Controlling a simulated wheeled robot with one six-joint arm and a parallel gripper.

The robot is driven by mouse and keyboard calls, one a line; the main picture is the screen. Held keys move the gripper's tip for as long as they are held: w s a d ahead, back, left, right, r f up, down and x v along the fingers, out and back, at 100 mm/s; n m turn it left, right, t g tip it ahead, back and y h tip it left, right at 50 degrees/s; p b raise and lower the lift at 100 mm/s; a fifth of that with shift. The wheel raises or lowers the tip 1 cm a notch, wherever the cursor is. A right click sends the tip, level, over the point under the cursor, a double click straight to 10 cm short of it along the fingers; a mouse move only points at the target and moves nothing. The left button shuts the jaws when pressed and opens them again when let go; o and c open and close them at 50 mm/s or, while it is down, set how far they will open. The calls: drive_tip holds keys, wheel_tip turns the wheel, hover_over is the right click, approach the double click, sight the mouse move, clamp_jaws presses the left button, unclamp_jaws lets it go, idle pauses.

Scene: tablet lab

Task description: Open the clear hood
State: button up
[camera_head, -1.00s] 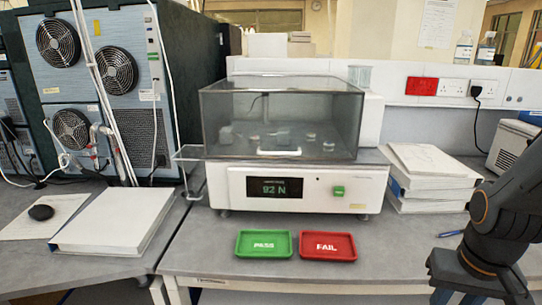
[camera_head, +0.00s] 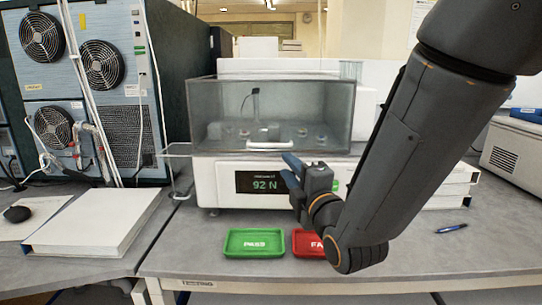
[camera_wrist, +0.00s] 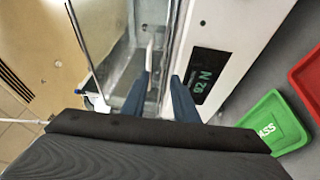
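The clear hood (camera_head: 215,108) is down over the white tester (camera_head: 222,188), with small round parts visible inside. Its white bar handle (camera_head: 270,145) runs along the lower front edge. My gripper (camera_head: 287,168) is open, with blue fingers just in front of and slightly below the right end of the handle. In the wrist view my gripper (camera_wrist: 160,88) shows a gap between its fingers, and the handle (camera_wrist: 149,57) lies just ahead of that gap. I cannot tell if the fingers touch it. My arm hides part of the tester's right side.
A green PASS tray (camera_head: 253,252) and a red FAIL tray (camera_head: 303,252) sit in front of the tester. The tester's display (camera_head: 262,182) reads 92 N. A white binder (camera_head: 95,222) lies left, and a blue pen (camera_head: 452,229) lies right.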

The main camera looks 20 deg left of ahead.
sight(269, 146)
drive_tip(key=shift+n+y, duration=0.6)
drive_tip(key=w+a+r, duration=0.1)
drive_tip(key=a, duration=0.1)
drive_tip(key=w+a+r+p, duration=0.1)
drive_tip(key=w+a, duration=0.1)
drive_tip(key=w+a+p, duration=0.1)
drive_tip(key=w+a, duration=0.1)
drive_tip(key=shift+w+r, duration=0.15)
drive_tip(key=shift+r, duration=0.25)
clamp_jaws()
idle(0.8)
